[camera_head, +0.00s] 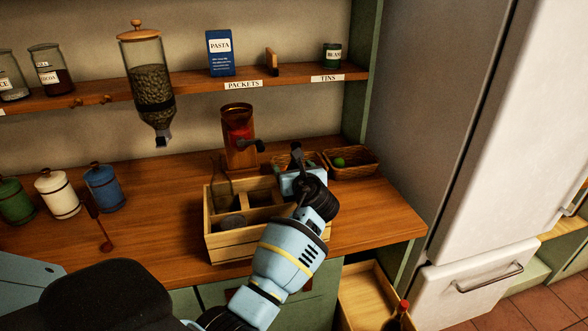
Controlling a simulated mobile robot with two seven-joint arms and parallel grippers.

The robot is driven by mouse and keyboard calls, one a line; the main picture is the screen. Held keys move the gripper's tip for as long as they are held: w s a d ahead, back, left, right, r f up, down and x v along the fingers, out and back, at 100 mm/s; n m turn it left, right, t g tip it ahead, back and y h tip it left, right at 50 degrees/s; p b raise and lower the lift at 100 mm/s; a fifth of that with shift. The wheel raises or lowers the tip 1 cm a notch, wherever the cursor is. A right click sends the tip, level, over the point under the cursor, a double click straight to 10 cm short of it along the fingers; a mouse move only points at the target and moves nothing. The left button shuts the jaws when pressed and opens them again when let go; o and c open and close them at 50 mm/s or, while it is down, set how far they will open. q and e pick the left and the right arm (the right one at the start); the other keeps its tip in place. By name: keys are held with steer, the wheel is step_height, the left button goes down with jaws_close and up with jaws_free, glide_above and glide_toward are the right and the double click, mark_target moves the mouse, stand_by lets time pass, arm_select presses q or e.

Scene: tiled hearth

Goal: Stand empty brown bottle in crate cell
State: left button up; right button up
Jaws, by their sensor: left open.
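The wooden crate (247,244) with divided cells stands on the wooden counter. A see-through, dark-tinted bottle shape (222,179) rises from its back left cell; I cannot tell if it is the brown bottle. A round dark thing (232,222) sits in the front left cell. My left gripper (297,156) is open, over the crate's back right part, and my arm hides the crate's right side. I see nothing held between the fingers. A dark bottle with a red top (399,314) shows at the bottom edge, by an open drawer. My right gripper is not in view.
A brown grinder (239,138) and wicker baskets (352,163) stand behind the crate. Blue (104,188), white (57,194) and green (15,202) canisters stand left. A dispenser (151,85) hangs above. The fridge (440,120) bounds the right. The counter's right front is clear.

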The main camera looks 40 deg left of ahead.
arm_select(q)
steer(key=shift+r, duration=0.2)
steer(key=p+v, duration=0.1)
steer(key=v, duration=1.1)
steer(key=shift+f, duration=0.1)
